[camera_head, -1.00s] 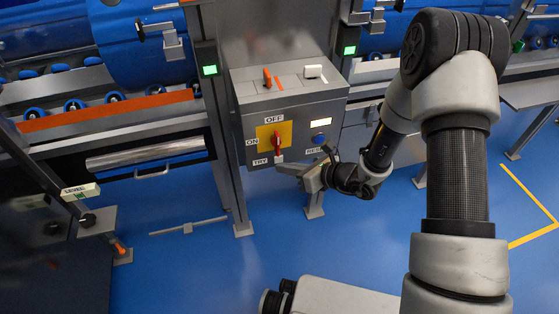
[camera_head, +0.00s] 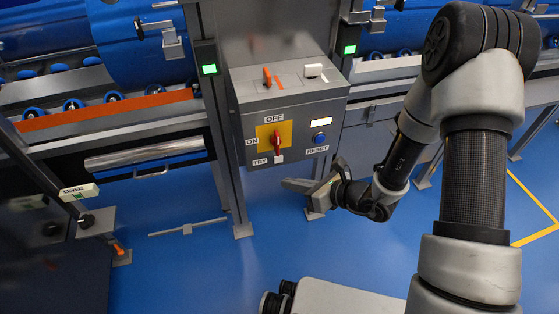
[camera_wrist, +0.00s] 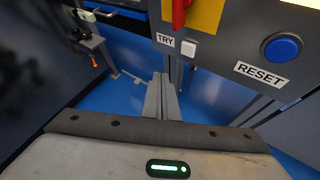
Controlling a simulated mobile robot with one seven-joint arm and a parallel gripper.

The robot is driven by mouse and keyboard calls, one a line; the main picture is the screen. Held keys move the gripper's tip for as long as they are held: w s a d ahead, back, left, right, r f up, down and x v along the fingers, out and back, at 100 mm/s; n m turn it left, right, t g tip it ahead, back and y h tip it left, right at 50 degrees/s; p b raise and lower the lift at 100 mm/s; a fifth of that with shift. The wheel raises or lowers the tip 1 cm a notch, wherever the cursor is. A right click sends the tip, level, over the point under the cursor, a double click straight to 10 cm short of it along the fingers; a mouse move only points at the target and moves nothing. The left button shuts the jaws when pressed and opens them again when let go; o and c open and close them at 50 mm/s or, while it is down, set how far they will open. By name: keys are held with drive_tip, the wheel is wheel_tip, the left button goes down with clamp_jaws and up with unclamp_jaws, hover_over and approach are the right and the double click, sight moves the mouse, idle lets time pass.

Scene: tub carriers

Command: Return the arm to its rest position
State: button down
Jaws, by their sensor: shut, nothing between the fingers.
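My gripper (camera_head: 298,185) is in front of and below the grey control box (camera_head: 239,117) in the head view, apart from it, with its fingers pointing left. In the wrist view my gripper (camera_wrist: 161,97) has its fingers together, with nothing between them. The box carries a red rotary switch (camera_head: 277,143) on a yellow plate, with OFF, ON and TRY labels around it. A blue button (camera_head: 319,137) with a RESET label is to its right. The wrist view shows the red switch (camera_wrist: 180,12) at the top edge and the blue button (camera_wrist: 281,47) at the right.
Grey posts with green lights (camera_head: 209,69) stand on both sides of the box. A lever panel (camera_head: 96,222) is at the left. A polished bar (camera_head: 145,155) runs left of the box. Blue floor (camera_head: 200,275) lies open below, with a yellow line (camera_head: 535,238) at the right.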

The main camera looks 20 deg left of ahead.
idle(0.4)
drive_tip(key=s+d+r+n+g+h, duration=0.1)
drive_tip(key=s+r+n, duration=0.2)
drive_tip(key=r+n, duration=0.25)
drive_tip(key=s+d+r+n+g, duration=0.1)
drive_tip(key=s+r+n+g, duration=0.2)
drive_tip(key=r, duration=0.4)
drive_tip(key=s+d+r+n+h, duration=0.1)
drive_tip(key=s+d+r+n, duration=0.15)
drive_tip(key=r+n, duration=0.4)
drive_tip(key=s+d+r+n+t+h, duration=0.3)
drive_tip(key=d+r+n+h, duration=0.25)
drive_tip(key=d, duration=0.45)
drive_tip(key=s+d+r+n+t+h, duration=0.2)
drive_tip(key=s+d+r+n+h, duration=0.3)
drive_tip(key=d, duration=0.5)
wheel_tip(320, 180, up, 25)
drive_tip(key=w+p, duration=0.1)
drive_tip(key=p, duration=2.3)
drive_tip(key=shift+w+d+m+y, duration=0.15)
drive_tip(key=shift+m+y, duration=0.2)
drive_tip(key=shift+y, duration=0.1)
